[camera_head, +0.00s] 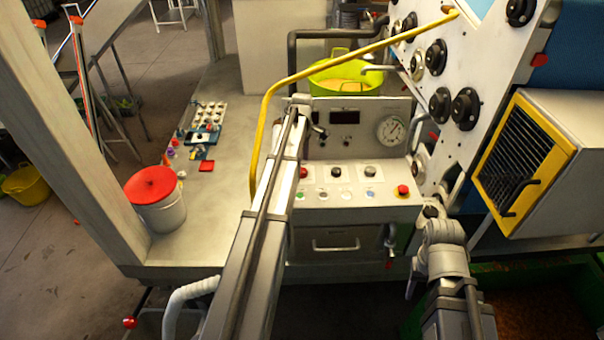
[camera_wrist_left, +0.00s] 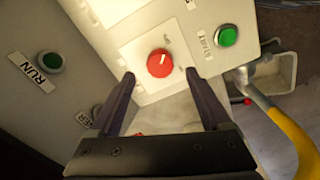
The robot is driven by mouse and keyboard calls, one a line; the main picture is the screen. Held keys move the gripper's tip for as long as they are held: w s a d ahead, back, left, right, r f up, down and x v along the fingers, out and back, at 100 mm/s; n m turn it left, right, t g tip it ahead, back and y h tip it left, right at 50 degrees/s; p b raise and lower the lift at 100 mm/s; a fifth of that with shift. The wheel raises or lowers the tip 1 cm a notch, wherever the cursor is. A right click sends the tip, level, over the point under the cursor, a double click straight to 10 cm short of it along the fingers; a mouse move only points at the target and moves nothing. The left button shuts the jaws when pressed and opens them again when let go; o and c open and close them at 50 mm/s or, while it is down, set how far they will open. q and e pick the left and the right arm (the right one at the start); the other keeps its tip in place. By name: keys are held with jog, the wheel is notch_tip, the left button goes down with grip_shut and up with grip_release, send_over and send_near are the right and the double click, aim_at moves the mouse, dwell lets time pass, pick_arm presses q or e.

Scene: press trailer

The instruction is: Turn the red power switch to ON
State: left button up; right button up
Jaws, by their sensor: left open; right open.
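The red power switch (camera_wrist_left: 160,63) is a round knob with a pale pointer mark, on a white plate in the left wrist view. Small lettering beside it is too blurred to read. My left gripper (camera_wrist_left: 160,76) is open, its dark fingers either side of the knob in the picture and apart from it. In the head view, a red knob (camera_head: 303,172) shows on the control panel, partly beside my left arm. My left gripper (camera_head: 309,122) is small and partly hidden at that arm's far end. My right gripper (camera_head: 431,211) is low at right, its fingers unclear.
A green START button (camera_wrist_left: 228,35) sits right of the switch, and a green RUN button (camera_wrist_left: 50,62) at left. A yellow rail (camera_head: 262,130) arches beside my left arm. A red mushroom button (camera_head: 402,190) is at the panel's right. A red-lidded bucket (camera_head: 153,188) stands left.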

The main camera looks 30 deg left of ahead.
aim_at(302, 170)
pick_arm(q)
jog(key=shift+f+b, duration=1.45)
jog(key=shift+f, duration=0.55)
grip_shut()
